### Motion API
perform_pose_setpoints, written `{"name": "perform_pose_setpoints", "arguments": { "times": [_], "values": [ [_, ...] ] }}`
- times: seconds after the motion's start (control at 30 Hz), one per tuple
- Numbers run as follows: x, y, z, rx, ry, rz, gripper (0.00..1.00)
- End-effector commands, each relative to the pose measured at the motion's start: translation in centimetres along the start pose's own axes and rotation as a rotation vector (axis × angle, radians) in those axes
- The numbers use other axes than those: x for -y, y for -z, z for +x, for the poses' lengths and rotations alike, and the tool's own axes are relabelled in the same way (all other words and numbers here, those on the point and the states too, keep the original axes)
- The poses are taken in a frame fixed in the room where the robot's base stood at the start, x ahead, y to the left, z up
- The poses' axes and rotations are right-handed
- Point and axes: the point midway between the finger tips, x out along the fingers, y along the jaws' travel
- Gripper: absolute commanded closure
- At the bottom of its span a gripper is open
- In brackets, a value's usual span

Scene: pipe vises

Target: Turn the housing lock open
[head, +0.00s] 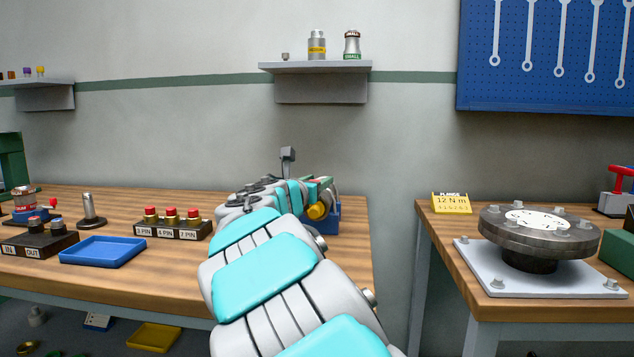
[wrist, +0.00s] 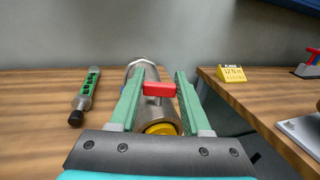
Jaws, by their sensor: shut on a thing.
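The housing is a grey metal cylinder (wrist: 148,72) with a yellow end (wrist: 161,129), lying between my fingers in the wrist view. A red lock handle (wrist: 160,90) sits crosswise on top of it. My gripper (wrist: 161,84) has green fingers, one on each side of the red handle, and is shut on it. In the head view, my arm hides most of the housing. The yellow end (head: 317,211) and a blue vise base (head: 335,222) show beside my gripper (head: 320,184).
A green-and-black tool (wrist: 87,96) lies left of the housing. A blue tray (head: 103,251) and a block with red-capped fittings (head: 172,225) are further left on the bench. A gap separates this bench from the right one, which holds a flange (head: 538,234) and yellow sign (head: 451,203).

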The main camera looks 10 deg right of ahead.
Motion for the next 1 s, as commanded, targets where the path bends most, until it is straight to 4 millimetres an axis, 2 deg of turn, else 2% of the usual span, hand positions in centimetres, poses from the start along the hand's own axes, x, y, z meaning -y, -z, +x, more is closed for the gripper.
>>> {"name": "perform_pose_setpoints", "arguments": {
  "times": [0.27,0.73,1.0],
  "values": [
    [0.05,-0.13,0.01,0.003,-0.011,0.000,1.00],
    [0.18,-0.05,0.06,0.006,-0.216,0.001,1.00],
    [-0.02,-0.02,-0.02,0.000,-0.267,0.000,1.00]
  ]
}}
